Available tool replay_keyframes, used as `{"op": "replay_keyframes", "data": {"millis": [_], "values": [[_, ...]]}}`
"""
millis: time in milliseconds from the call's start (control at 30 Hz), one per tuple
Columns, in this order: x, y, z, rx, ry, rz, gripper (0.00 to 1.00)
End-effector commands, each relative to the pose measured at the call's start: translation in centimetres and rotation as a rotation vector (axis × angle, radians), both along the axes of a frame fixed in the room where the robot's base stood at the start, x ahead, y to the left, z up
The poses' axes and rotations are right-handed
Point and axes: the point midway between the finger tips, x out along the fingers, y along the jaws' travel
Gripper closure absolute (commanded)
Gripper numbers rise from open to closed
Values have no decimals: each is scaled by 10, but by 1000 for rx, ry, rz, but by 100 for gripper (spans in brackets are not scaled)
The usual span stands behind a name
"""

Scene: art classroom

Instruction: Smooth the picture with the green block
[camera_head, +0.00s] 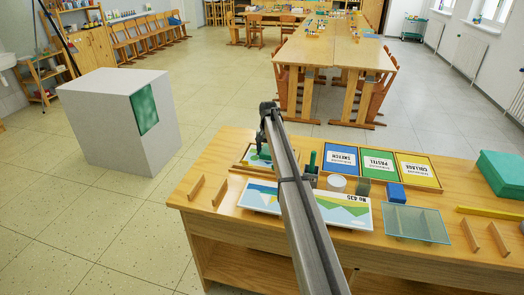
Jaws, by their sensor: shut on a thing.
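My gripper (264,146) is at the far left part of the wooden table, seen small and partly behind my own arm. It is shut on a green block (265,154), which is low over a small picture (250,158) in a wooden frame. I cannot tell whether the block touches the picture. My arm hides the right part of this picture. A larger landscape picture (345,210), marked with a number, lies nearer the front edge, with my arm crossing over its middle.
A dark green-handled tool (312,166), a white round dish (337,184), an olive-green block (363,187) and a blue block (396,193) stand right of my arm. Behind are labelled trays (378,164). A glass-like panel (415,224), wooden strips (470,235) and a green box (502,172) lie further right.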

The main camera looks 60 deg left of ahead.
Motion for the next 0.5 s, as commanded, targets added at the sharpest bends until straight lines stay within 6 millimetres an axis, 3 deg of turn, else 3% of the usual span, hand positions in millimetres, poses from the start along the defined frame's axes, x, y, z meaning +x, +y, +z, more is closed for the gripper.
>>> {"op": "replay_keyframes", "data": {"millis": [467,500], "values": [[31,-33,0,-1,0,-1,54],[27,-27,-1,-1,0,1,54]]}}
